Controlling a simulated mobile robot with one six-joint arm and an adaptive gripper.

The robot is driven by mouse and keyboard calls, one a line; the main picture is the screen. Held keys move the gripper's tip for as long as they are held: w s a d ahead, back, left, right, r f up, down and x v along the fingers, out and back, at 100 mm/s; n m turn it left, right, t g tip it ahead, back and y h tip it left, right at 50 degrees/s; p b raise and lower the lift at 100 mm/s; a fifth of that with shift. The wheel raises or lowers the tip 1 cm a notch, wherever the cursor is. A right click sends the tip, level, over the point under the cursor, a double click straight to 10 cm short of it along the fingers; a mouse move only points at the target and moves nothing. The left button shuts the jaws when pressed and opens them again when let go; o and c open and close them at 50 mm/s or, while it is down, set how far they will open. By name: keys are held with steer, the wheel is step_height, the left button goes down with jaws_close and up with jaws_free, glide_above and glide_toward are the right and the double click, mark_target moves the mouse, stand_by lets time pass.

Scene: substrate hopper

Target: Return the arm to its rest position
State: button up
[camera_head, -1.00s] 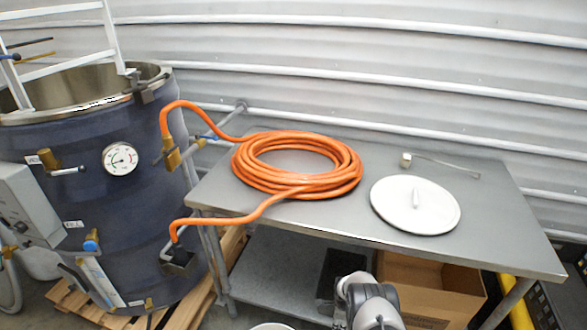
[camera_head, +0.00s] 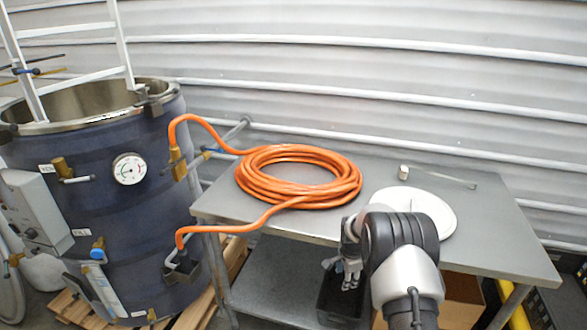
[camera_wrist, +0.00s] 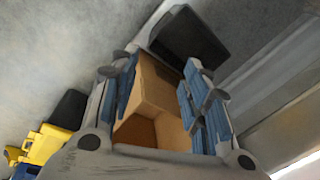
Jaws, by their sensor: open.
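My gripper (camera_head: 350,275) hangs in front of the table's front edge, left of my bent arm. In the wrist view my gripper (camera_wrist: 160,68) has its two blue-padded fingers apart, with nothing held between them. An open cardboard box (camera_wrist: 155,85) shows beyond and between the fingers. In the head view my arm covers part of the cardboard box (camera_head: 462,315) and the near edge of the white round lid.
A grey metal table (camera_head: 330,225) bears a coiled orange hose (camera_head: 300,200), a white lid (camera_head: 425,195) and a small metal tool (camera_head: 440,177). A dark blue vat (camera_head: 100,220) stands left. A black bin (camera_head: 340,300) sits below the table.

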steer(key=s+a+r+n+t, duration=0.1)
steer(key=s+r+n, duration=0.45)
steer(key=r, duration=0.95)
steer(key=s+a+r+n, duration=0.1)
steer(key=s+r+n, duration=0.1)
steer(key=s+r, duration=1)
steer(key=s+r+n, duration=0.4)
steer(key=s+r, duration=0.6)
steer(key=s, duration=0.1)
steer(key=s+a+f+n+t, duration=0.1)
steer(key=s+n, duration=0.3)
steer(key=s, duration=1)
steer(key=shift+a+f, duration=0.15)
steer(key=shift+f, duration=0.4)
